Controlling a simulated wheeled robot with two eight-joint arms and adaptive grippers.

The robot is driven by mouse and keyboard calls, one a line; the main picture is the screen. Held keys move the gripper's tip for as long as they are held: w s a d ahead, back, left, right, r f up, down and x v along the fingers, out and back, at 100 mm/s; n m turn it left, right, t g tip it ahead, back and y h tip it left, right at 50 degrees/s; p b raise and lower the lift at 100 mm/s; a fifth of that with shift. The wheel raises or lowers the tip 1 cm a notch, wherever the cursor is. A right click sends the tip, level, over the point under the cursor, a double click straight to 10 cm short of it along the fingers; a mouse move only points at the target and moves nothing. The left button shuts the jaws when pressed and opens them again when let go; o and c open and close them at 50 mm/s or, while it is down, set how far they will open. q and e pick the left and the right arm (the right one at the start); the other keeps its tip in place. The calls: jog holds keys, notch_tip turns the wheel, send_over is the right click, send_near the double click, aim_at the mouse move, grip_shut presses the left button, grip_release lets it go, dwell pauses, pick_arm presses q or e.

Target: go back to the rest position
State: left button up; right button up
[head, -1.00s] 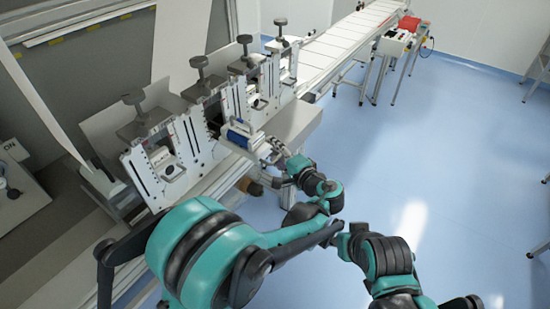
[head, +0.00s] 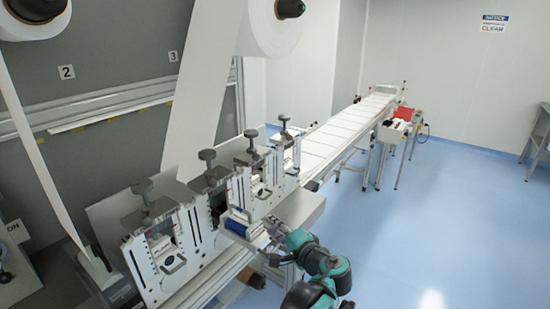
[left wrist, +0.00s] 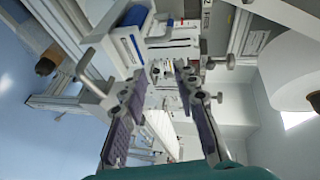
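My left gripper (head: 272,232) is at the right side of the web converter (head: 158,262), close to a blue and white block (head: 238,223) at the converter's side. In the left wrist view my left gripper (left wrist: 161,73) has its two fingers spread apart with nothing between them. The blue and white block (left wrist: 128,46) lies beyond the left finger there, apart from it as far as I can tell. My left arm comes up from the bottom in the head view. My right gripper is not in view.
A long white conveyor (head: 345,135) runs to the back right. A small table with a red item (head: 403,114) stands beside it. Large white rolls (head: 268,27) hang above. The blue floor (head: 450,220) on the right is clear.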

pick_arm(q)
jog(key=s+a+f+n+g+h, duration=0.1)
jog(key=s+a+f+n+g, duration=0.1)
jog(key=s+a, duration=0.45)
jog(key=s+a+f+n+g+h, duration=0.1)
jog(key=s+a+f+n+g, duration=0.15)
jog(key=a, duration=0.65)
jog(key=s+a+f+n+h, duration=0.1)
jog(key=s+f+n+h, duration=0.2)
jog(key=s, duration=0.5)
jog(key=s+a+f+n+g+h, duration=0.1)
jog(key=s+f+n+h, duration=0.2)
jog(key=s, duration=0.6)
jog(key=shift+s+a, duration=0.2)
jog(key=shift+a, duration=0.2)
